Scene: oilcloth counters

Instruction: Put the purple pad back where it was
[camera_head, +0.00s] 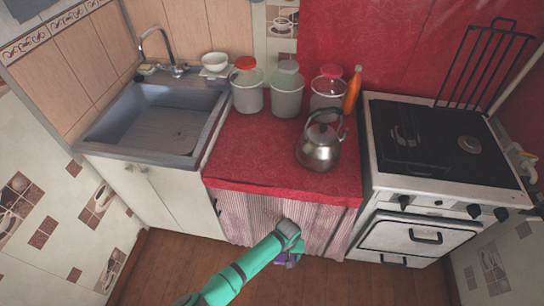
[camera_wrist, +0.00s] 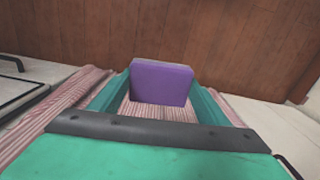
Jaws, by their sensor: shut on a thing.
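The purple pad (camera_wrist: 161,84) is a flat block with a bright purple face, seen in the wrist view between the two teal fingers of my gripper (camera_wrist: 160,92). My gripper is shut on it. In the head view my gripper (camera_head: 289,258) is low in front of the striped curtain under the red counter. Only a small part of the pad (camera_head: 287,262) shows there, below the gripper; the rest is hidden behind it.
The red counter (camera_head: 240,165) holds several jars, a kettle (camera_head: 319,150) and an orange bottle (camera_head: 352,90). A sink (camera_head: 155,122) is at left, a white stove (camera_head: 440,190) at right. The wooden floor (camera_head: 180,270) is clear in front.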

